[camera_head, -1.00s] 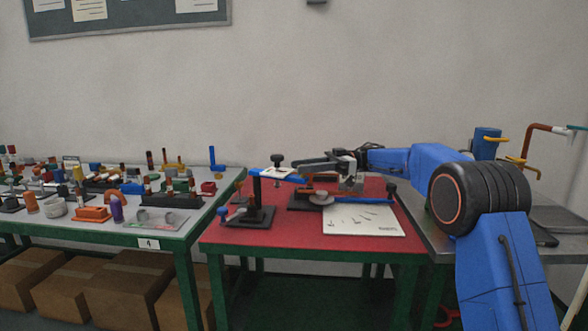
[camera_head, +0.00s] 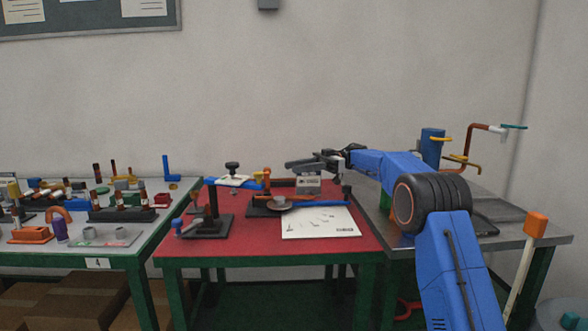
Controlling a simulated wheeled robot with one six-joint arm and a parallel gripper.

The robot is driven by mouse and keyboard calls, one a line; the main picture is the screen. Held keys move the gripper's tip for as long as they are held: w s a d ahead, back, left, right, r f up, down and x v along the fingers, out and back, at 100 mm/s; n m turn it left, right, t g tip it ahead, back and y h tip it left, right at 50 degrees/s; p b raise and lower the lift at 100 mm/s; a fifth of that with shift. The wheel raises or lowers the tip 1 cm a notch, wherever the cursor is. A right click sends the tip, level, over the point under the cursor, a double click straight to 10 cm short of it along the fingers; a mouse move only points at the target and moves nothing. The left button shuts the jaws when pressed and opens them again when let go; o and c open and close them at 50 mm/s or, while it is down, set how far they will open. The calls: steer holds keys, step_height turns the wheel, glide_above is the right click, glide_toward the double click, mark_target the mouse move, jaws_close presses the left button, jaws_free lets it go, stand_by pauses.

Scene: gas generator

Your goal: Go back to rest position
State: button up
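My blue arm reaches in from the right, and my gripper (camera_head: 305,164) is held over the back right part of the red table (camera_head: 180,249). Its fingers point left; they are small and dark here, so I cannot tell whether they are apart or shut. Below and left of it stands the gas generator setup: a black stand (camera_head: 208,227) with a post, a blue bar (camera_head: 235,185), and a second dark base (camera_head: 262,208) with a round grey disc (camera_head: 281,203). A grey block-like part (camera_head: 307,185) shows just under the gripper.
A white sheet (camera_head: 320,222) lies on the red table's front right. The left table (camera_head: 98,249) is crowded with parts. A grey metal table (camera_head: 490,212) with pipes stands at right. An orange-topped white post (camera_head: 535,225) rises at the right edge.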

steer(key=w+d+r+m+t+y, duration=0.15)
steer(key=r+m+t, duration=0.25)
steer(key=r+t, duration=0.55)
steer(key=w+d+r+m+t+y, duration=0.1)
steer(key=d+r+m+t+y, duration=0.25)
steer(key=r+t, duration=0.6)
steer(key=s+d+f+m+t+h, duration=0.1)
steer(key=s+d+m+t+h, duration=0.25)
steer(key=d+m+h, duration=0.35)
steer(key=s+d+m+t+h, duration=0.3)
steer(key=d+m+t+h, duration=0.2)
steer(key=d+h, duration=0.3)
steer(key=s+d+f+m+g+h, duration=0.25)
steer(key=s+d+f, duration=0.45)
steer(key=s+f, duration=0.35)
steer(key=s+d+f+m+g+h, duration=0.2)
steer(key=s+d+f+g+h, duration=0.3)
steer(key=s+f, duration=0.55)
steer(key=s+f+g+y, duration=0.1)
steer(key=s+f+g, duration=0.2)
steer(key=s+f, duration=0.6)
steer(key=s+f+g+y, duration=0.1)
steer(key=s+f+g, duration=0.2)
steer(key=s+f, duration=0.7)
steer(key=s, duration=0.8)
steer(key=shift+s+a+f, duration=0.15)
steer(key=shift+s+a, duration=0.05)
steer(key=shift+s, duration=0.2)
